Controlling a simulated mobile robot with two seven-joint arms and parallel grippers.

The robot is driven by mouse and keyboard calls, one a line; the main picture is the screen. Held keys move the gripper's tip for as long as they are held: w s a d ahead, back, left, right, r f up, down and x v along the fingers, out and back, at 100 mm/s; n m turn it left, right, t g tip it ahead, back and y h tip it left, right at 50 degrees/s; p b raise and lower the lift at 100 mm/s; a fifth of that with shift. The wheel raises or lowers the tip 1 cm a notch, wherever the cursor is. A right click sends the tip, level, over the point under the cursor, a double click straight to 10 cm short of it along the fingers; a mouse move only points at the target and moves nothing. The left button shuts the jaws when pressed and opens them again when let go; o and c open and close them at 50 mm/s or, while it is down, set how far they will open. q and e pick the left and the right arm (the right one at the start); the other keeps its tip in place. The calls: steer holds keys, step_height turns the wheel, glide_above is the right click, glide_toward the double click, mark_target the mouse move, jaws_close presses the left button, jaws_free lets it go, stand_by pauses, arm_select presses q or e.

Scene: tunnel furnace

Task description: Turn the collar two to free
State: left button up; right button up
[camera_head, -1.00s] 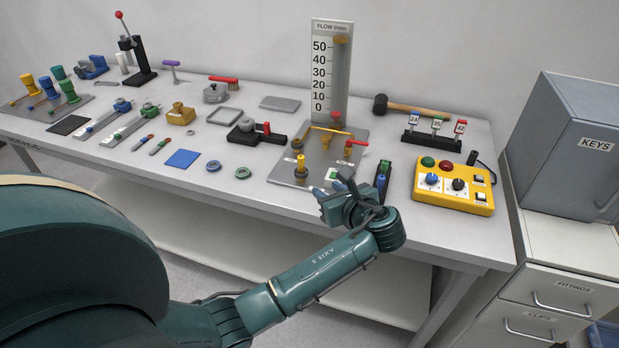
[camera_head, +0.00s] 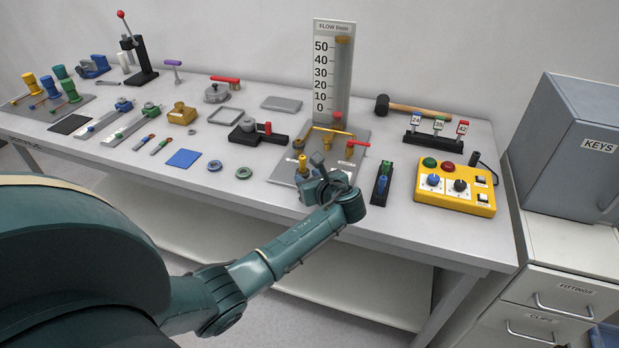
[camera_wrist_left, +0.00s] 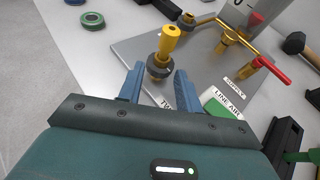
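A brass fitting with a dark collar (camera_wrist_left: 157,70) stands on a grey plate (camera_wrist_left: 128,47) in the left wrist view. A partly hidden label starting "TW" lies in front of it. A second brass fitting with a dark collar (camera_wrist_left: 187,20) stands behind it. My left gripper (camera_wrist_left: 158,88) is open, its blue fingers on either side of the nearer fitting, slightly short of it; I cannot tell whether they touch. In the head view my left gripper (camera_head: 318,172) is over the front of the plate (camera_head: 282,174) and hides part of it. My right gripper is not in view.
A red-handled brass valve (camera_wrist_left: 260,63) and pipe stand right of the fittings. In the head view, a black block with green and blue parts (camera_head: 382,182) and a yellow control box (camera_head: 455,190) stand to the right.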

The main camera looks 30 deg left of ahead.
arm_select(q)
steer(key=c, duration=0.6)
steer(key=shift+s+r, duration=0.15)
jaws_close()
steer(key=o, duration=0.6)
jaws_free()
steer(key=shift+a+f, duration=0.15)
steer(key=shift+f, duration=0.05)
steer(key=v, duration=1.3)
